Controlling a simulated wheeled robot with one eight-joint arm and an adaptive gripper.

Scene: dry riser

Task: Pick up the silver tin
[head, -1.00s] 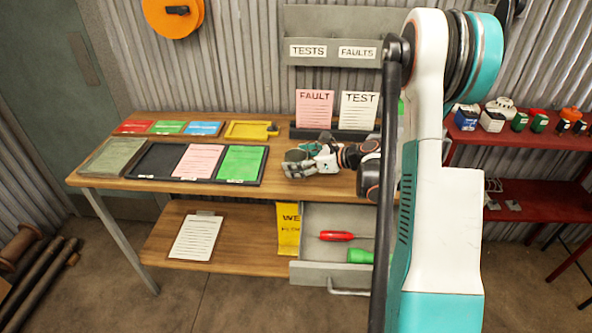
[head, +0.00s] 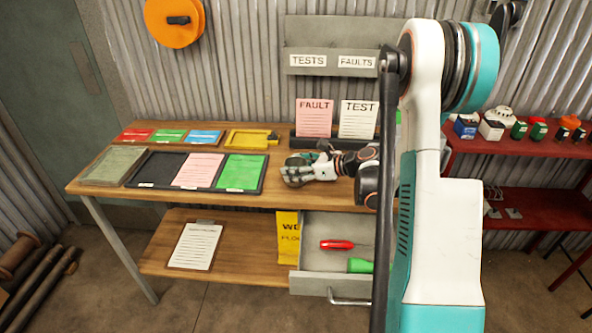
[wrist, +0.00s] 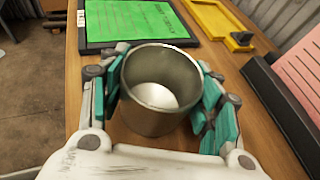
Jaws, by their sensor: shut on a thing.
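The silver tin (wrist: 152,122) is an open, empty round metal can. It stands upright between the teal finger pads of my gripper (wrist: 163,75) in the wrist view, with both fingers against its sides. In the head view my gripper (head: 298,172) is low over the right half of the wooden bench, just right of the green sheet. There the tin is largely hidden by the fingers. I cannot tell whether its base touches the bench top.
A black tray (head: 155,169) with pink and green sheets lies left of my gripper. A yellow tray (head: 250,138) and a rack with FAULT (head: 314,117) and TEST (head: 359,118) pads stand behind. An open drawer (head: 312,284) juts out below. A red shelf (head: 530,145) stands right.

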